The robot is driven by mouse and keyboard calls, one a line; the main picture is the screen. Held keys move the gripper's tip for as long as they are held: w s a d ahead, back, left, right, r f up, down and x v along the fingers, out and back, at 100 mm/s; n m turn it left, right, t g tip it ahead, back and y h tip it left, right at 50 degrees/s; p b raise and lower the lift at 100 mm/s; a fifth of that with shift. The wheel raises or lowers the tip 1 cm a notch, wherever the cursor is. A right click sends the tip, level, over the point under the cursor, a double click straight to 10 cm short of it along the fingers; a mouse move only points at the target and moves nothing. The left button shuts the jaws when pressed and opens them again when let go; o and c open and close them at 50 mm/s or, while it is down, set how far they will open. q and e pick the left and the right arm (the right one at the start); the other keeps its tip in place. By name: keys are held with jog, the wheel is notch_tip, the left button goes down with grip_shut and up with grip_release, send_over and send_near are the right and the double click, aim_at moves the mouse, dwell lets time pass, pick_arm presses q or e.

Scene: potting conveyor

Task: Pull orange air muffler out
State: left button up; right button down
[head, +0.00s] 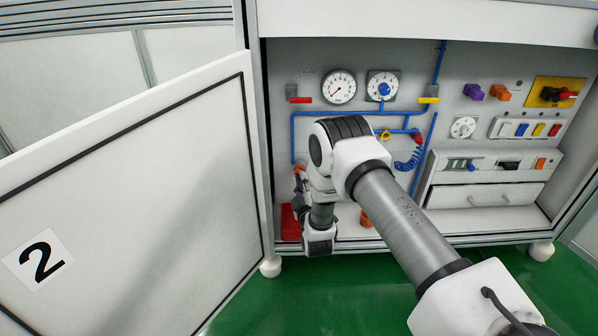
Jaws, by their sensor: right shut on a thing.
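My right arm reaches in from the lower right, and my right gripper (299,181) is at the left side of the open cabinet, partly hidden by my wrist. It is shut on a small orange part, the orange air muffler (299,169), at the lower end of the left blue pipe. Only a little of the muffler shows, and I cannot tell whether it is still seated on the pipe. My left gripper is not in view.
The open white door (130,200) marked 2 stands to the left. A red box (290,224) sits on the cabinet floor below my gripper. An orange object (366,219) is partly behind my arm. Gauges (339,86), blue pipes and a white drawer (485,196) fill the panel.

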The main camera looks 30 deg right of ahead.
jog(key=shift+n+p, duration=1.05)
jog(key=shift+n, duration=0.15)
jog(key=shift+r, duration=0.1)
jog(key=shift+n+g+y+p, duration=0.3)
jog(key=shift+n+p, duration=0.8)
jog(key=shift+n, duration=0.1)
